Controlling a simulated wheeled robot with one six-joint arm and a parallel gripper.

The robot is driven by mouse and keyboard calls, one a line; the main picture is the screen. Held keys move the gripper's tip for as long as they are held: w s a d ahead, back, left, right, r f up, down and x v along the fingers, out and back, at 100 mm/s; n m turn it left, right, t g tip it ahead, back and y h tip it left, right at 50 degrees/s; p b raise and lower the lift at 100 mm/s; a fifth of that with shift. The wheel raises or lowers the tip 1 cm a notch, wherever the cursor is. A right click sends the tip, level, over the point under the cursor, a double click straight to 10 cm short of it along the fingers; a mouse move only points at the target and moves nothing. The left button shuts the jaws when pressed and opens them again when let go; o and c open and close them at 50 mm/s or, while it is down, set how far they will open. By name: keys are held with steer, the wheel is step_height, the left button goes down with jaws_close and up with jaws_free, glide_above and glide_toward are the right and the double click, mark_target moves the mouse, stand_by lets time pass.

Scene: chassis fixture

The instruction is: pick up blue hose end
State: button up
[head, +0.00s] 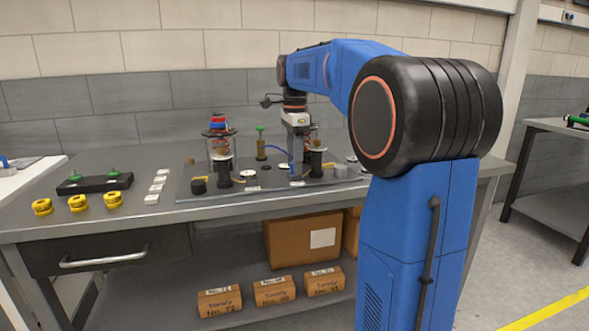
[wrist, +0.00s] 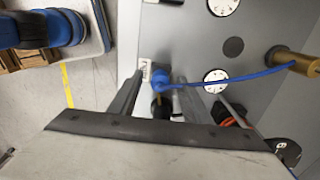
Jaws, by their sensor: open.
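The blue hose end (wrist: 161,80) shows in the wrist view as a blue knob with a dark part below it. It lies between the two fingers of my gripper (wrist: 158,82), which is open. I cannot tell whether either finger touches it. The thin blue hose (wrist: 235,78) runs right from it to a brass fitting (wrist: 291,61). In the head view my gripper (head: 297,160) points down over the grey fixture plate (head: 228,190), and the blue hose (head: 275,150) shows just left of it. The hose end is hard to make out there.
Yellow rings (head: 78,203), a black block with green knobs (head: 95,184) and white labelled pieces (head: 155,188) lie on the bench's left.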

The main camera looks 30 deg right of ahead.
jaws_close()
